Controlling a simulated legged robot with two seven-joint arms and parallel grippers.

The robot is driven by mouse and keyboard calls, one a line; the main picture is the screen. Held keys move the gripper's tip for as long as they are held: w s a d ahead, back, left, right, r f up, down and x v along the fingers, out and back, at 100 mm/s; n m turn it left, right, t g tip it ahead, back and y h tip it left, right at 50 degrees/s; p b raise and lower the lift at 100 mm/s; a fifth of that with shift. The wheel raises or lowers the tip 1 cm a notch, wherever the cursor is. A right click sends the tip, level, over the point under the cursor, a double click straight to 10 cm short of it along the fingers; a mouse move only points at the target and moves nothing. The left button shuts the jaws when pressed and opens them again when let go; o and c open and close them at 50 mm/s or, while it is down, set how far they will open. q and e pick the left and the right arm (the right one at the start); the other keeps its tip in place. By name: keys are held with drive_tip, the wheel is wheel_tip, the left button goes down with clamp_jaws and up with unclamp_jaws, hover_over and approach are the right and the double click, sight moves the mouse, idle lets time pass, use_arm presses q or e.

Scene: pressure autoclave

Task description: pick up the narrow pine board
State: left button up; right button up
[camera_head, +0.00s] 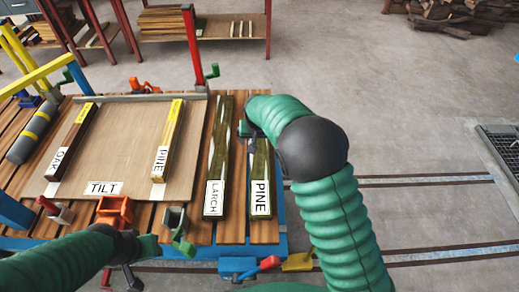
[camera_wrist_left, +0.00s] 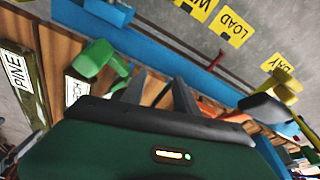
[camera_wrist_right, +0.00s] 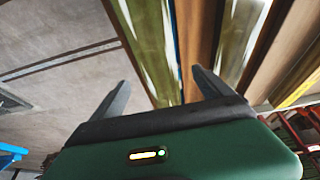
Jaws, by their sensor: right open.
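A streaked greenish board labelled PINE (camera_head: 261,180) lies along the right edge of the slatted table. Another board labelled PINE, with a yellow end (camera_head: 169,135), lies on the tilt panel. My right gripper (camera_head: 246,130) is at the far end of the right-hand PINE board. In the right wrist view my open fingers (camera_wrist_right: 160,85) stand apart, with that board (camera_wrist_right: 150,45) running between them; contact cannot be told. My left gripper (camera_wrist_left: 157,90) is open and empty near the table's front edge.
A board labelled OAK (camera_head: 72,140) lies at the left of the tilt panel (camera_head: 120,140). Orange and green clamps (camera_head: 114,210) line the front edge. A grey cylinder (camera_head: 33,133) lies at far left.

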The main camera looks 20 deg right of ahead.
sight(261, 145)
drive_tip(key=shift+x, duration=1)
drive_tip(key=x, duration=0.1)
drive_tip(key=b+x, duration=0.1)
drive_tip(key=x, duration=0.1)
drive_tip(key=d+x, duration=0.1)
drive_tip(key=x, duration=0.1)
drive_tip(key=shift+w, duration=0.15)
drive_tip(key=shift+a+r, duration=0.15)
drive_tip(key=shift+a, duration=0.3)
drive_tip(key=c, duration=0.4)
drive_tip(key=shift+d, duration=0.2)
drive_tip(key=c, duration=0.9)
clamp_jaws()
